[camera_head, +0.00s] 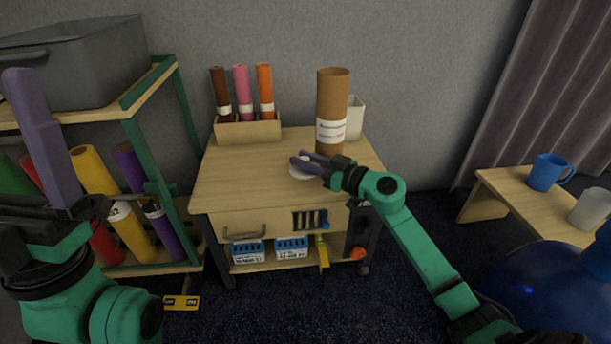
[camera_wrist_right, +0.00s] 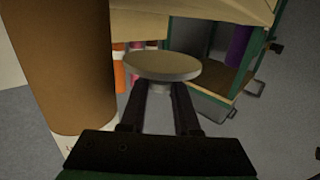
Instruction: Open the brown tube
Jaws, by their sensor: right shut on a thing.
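The brown tube (camera_head: 332,105) stands upright at the back of the small wooden table, with a white label near its base. Its top end shows a brown rim and no white cap on it. My right gripper (camera_head: 312,167) is over the table in front of the tube, shut on a pale round cap (camera_head: 301,171). In the right wrist view the cap (camera_wrist_right: 162,66) sits at the fingertips, held by its short stem, apart from the tube (camera_wrist_right: 75,65) on the left. My left gripper (camera_head: 42,135) is raised at the left; its finger opening is not clear.
A wooden holder (camera_head: 248,130) with brown, pink and orange rolls stands left of the tube. A white cup (camera_head: 355,118) is behind it on the right. A green-framed shelf (camera_head: 160,75) stands left. The table's front left is clear.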

